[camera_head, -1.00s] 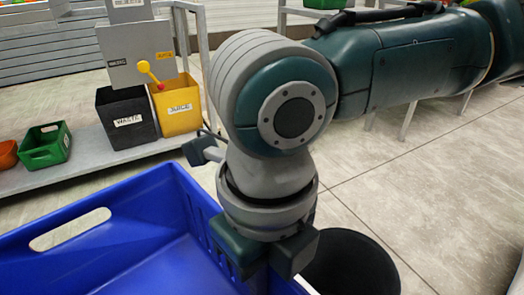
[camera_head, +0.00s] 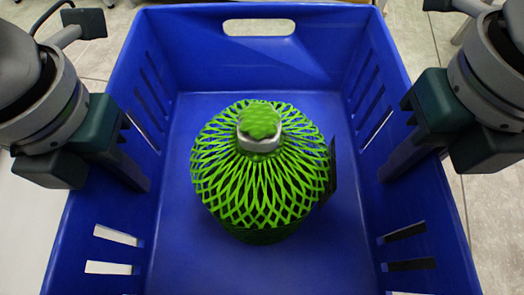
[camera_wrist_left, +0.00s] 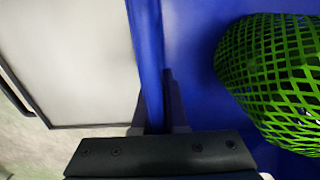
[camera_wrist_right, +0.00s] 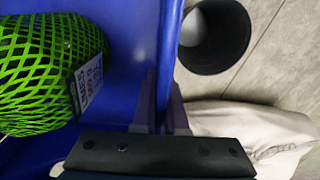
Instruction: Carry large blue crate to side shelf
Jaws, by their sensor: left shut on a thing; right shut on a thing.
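The large blue crate (camera_head: 185,50) fills the middle of the head view, with slotted side walls and a hand hole in its far wall. A green netted bundle (camera_head: 225,185) with a pale clip at its neck stands inside it. My left gripper (camera_head: 135,170) is shut on the crate's left wall; in the left wrist view its fingers (camera_wrist_left: 158,112) straddle the rim. My right gripper (camera_head: 400,155) is shut on the right wall, with its fingers (camera_wrist_right: 163,112) over the rim in the right wrist view. I cannot make out the side shelf now.
A dark round bin (camera_wrist_right: 225,45) stands on the tiled floor outside the crate's right wall, near a pale cloth-like thing (camera_wrist_right: 245,130). A pale flat surface (camera_wrist_left: 70,60) lies beyond the left wall.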

